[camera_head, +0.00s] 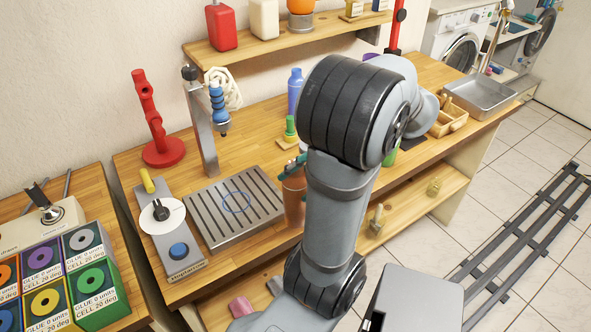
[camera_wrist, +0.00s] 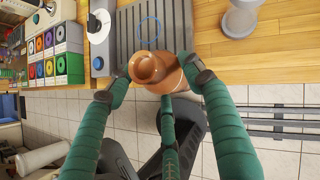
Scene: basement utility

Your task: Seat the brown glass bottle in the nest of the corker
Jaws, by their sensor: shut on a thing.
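My gripper (camera_head: 291,167) has green fingers and is shut on the brown glass bottle (camera_head: 293,203), at the front right corner of a slatted metal plate. In the wrist view, the bottle (camera_wrist: 150,68) sits between the green fingers (camera_wrist: 158,78), its round mouth facing the camera. The slatted plate (camera_head: 262,222) bears a blue ring outline (camera_head: 237,202), empty and to the left of the bottle. A grey post (camera_head: 201,130) with a blue coiled head stands behind the plate and looks like the corker. My arm hides part of the bench; bottle-base contact cannot be told.
A control panel (camera_head: 175,240) with a white dial and blue button lies left of the plate. A red stand (camera_head: 155,120) stands at the back left. Blue (camera_head: 295,90) and green (camera_head: 290,130) items stand behind the bottle. A wooden caddy (camera_head: 448,120) and metal tray (camera_head: 480,98) are right.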

